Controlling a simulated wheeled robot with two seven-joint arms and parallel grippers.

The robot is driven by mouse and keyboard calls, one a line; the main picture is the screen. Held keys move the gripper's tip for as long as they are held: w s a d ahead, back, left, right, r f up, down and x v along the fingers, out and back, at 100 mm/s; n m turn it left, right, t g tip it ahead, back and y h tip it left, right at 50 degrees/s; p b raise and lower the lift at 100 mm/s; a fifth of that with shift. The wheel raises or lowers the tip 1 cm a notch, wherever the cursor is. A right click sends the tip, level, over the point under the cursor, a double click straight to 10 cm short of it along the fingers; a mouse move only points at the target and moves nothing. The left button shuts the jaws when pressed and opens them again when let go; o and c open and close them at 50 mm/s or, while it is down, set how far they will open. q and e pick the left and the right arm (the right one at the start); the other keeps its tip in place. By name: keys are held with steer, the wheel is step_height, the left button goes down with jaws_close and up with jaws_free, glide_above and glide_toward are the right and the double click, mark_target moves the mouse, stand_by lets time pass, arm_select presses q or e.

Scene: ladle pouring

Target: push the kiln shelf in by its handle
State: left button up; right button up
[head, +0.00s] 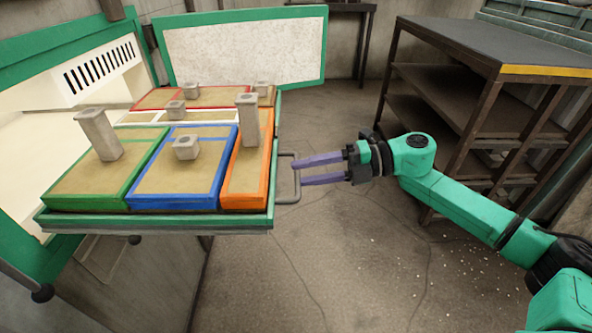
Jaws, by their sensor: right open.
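The kiln shelf (160,221) is a green-edged tray pulled out of the open kiln (52,125) at the left. It carries moulds with green, blue, orange, red and white frames. The handle (296,179) is a grey bar loop on the shelf's right side. My right gripper (294,173) is open, with its two purple fingers pointing left at the handle. The fingertips are at or very close to the handle; I cannot tell whether they touch it. My left gripper is not in view.
Several grey blocks stand on the moulds, the tall ones (98,134) rising well above the shelf. The open kiln door (245,50) stands behind the shelf. A dark metal rack (455,95) stands at the right, behind my right arm. The floor (330,270) in front is clear apart from small white bits.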

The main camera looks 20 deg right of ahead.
steer(key=x, duration=0.2)
steer(key=shift+w+a, duration=0.1)
steer(key=shift+a, duration=0.15)
steer(key=shift+f, duration=0.1)
jaws_close()
stand_by(1.1)
